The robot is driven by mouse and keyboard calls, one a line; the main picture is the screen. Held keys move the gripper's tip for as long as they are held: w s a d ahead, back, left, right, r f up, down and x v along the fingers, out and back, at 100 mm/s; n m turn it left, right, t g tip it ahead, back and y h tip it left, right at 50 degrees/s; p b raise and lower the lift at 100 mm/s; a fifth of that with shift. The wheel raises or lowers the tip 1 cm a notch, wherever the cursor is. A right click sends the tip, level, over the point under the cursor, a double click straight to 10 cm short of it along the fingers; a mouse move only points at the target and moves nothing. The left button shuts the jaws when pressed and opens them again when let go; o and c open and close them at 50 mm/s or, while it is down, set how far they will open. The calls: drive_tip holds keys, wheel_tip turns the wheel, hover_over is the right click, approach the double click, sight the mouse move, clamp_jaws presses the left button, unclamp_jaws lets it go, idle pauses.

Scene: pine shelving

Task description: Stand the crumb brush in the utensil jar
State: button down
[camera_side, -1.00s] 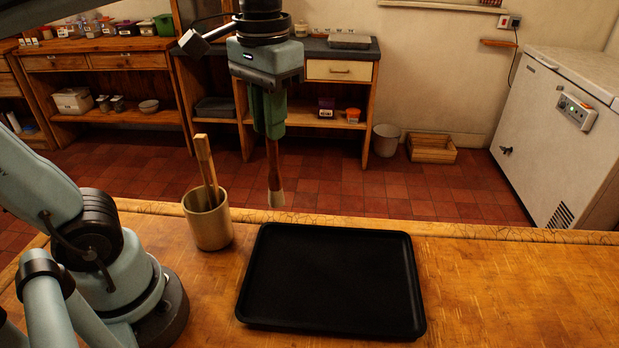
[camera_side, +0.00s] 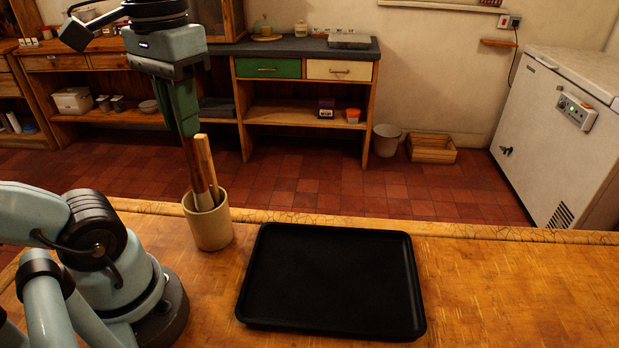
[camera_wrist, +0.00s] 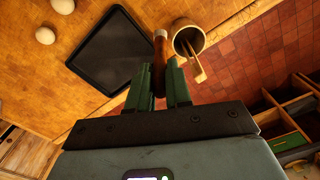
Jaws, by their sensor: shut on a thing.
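The crumb brush (camera_side: 194,165) has a brown handle and a pale end pointing down, and it tilts slightly. My gripper (camera_side: 188,131) is shut on the upper part of its handle, above the utensil jar (camera_side: 208,228). The jar is a beige cup standing on the counter, with a pale wooden utensil (camera_side: 205,160) leaning in it. In the side view the brush's pale end overlaps the jar's mouth. In the wrist view the brush (camera_wrist: 160,48) shows close beside the jar's rim (camera_wrist: 203,34). I cannot tell whether its end is inside the mouth.
A black tray (camera_side: 330,282) lies on the wooden counter just right of the jar. The counter right of the tray (camera_side: 510,290) is clear. Shelving and a white chest freezer (camera_side: 560,130) stand farther back.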

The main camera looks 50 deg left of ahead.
drive_tip(key=a+f, duration=0.7)
drive_tip(key=f, duration=0.1)
drive_tip(key=shift+f, duration=0.2)
drive_tip(key=shift+w+a+f, duration=0.1)
drive_tip(key=shift+w, duration=0.05)
drive_tip(key=shift+f, duration=0.5)
drive_tip(key=c, duration=1.1)
unclamp_jaws()
drive_tip(key=shift+o, duration=0.2)
